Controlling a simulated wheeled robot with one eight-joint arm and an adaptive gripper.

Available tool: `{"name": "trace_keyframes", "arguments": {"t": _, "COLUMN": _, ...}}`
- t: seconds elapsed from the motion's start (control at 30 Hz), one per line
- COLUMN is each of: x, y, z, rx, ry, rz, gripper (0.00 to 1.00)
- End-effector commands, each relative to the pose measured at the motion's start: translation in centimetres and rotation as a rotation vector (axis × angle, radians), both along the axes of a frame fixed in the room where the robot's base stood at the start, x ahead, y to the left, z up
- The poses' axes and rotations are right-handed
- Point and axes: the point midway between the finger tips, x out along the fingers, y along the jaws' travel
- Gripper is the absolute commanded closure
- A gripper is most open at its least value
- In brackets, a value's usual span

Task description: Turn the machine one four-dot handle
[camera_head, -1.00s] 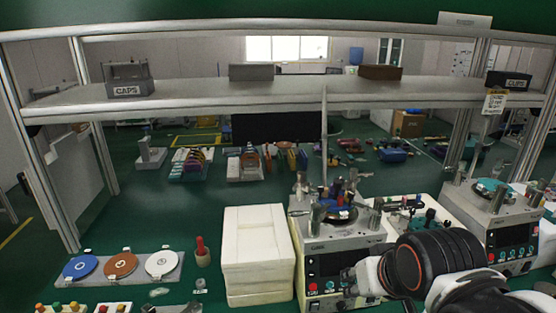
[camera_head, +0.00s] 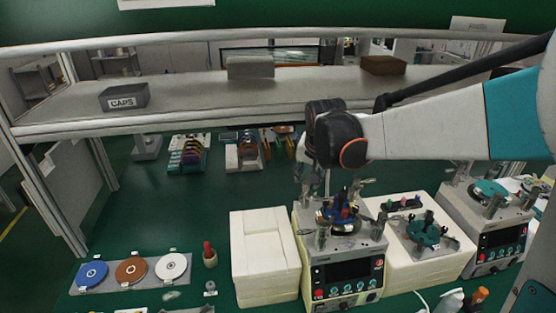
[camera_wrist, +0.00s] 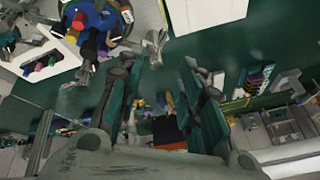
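A grey lapping machine (camera_head: 340,276) with a dark display stands right of centre on the bench. Its top carries a round plate with several coloured knobs (camera_head: 345,208) and metal posts and levers. In the wrist view, the blue plate (camera_wrist: 97,16) and its knobs show at the upper left. I cannot make out dot marks on any handle. My gripper (camera_wrist: 170,78) is open, with nothing between its fingers. My wrist is above and behind the machine in the head view, hiding part of the shelf; my fingers are hard to tell there.
A second machine (camera_head: 497,238) stands at the right, with a white tray (camera_head: 402,262) between the two. A stack of white blocks (camera_head: 264,262) adjoins the first machine's left side. A shelf (camera_head: 200,109) with a CAPS box (camera_head: 124,97) spans behind.

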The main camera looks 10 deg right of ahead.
Motion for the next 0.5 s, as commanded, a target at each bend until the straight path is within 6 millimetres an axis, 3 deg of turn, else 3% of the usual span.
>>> {"name": "trace_keyframes", "arguments": {"t": 0.27, "x": 1.2, "y": -0.1, "z": -1.6, "rx": 0.004, "ry": 0.004, "rz": -0.011, "gripper": 0.66}}
{"name": "trace_keyframes", "arguments": {"t": 0.5, "x": 3.0, "y": -0.2, "z": -5.6, "rx": 0.004, "ry": 0.004, "rz": -0.011, "gripper": 0.66}}
